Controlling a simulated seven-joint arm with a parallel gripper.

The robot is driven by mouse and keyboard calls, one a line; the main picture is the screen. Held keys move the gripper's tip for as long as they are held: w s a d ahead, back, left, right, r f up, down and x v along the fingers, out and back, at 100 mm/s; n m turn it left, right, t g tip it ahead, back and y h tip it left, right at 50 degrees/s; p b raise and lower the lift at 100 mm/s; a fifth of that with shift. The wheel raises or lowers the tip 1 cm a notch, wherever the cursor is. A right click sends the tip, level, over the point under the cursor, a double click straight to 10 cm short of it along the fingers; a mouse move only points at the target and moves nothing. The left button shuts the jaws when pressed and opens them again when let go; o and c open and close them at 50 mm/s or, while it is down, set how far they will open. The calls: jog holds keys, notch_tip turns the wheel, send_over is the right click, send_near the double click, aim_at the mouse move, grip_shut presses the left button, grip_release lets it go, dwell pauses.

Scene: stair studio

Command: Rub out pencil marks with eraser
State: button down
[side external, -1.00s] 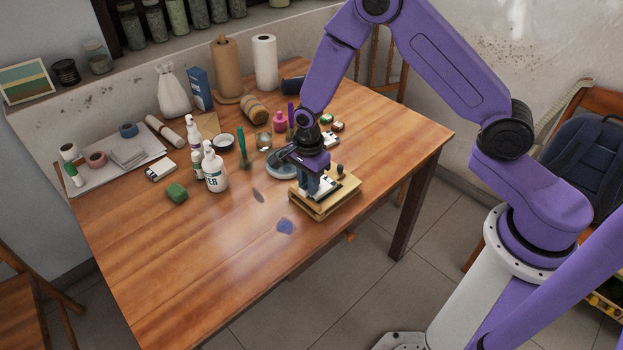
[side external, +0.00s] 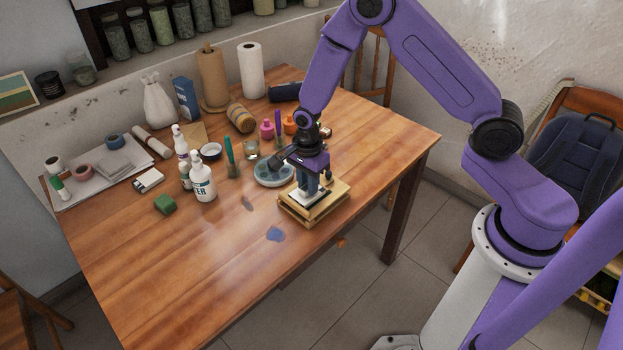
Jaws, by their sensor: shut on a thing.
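My gripper (side external: 311,188) points down over a low wooden stand (side external: 318,211) near the table's front right edge. A white sheet (side external: 302,199) lies on top of the stand, under the fingers. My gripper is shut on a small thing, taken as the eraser. The fingers hide most of it, and its shape cannot be made out. Whether it touches the sheet cannot be told. No pencil marks can be made out at this size.
A blue-grey round dish (side external: 268,173) sits just left of the stand. A blue patch (side external: 275,234) lies in front. The table's front left is clear.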

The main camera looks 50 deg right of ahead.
aim_at(296, 200)
jog(key=shift+a, duration=2.05)
jog(key=shift+d, duration=3)
jog(key=shift+d+r, duration=0.15)
jog(key=shift+r, duration=3.9)
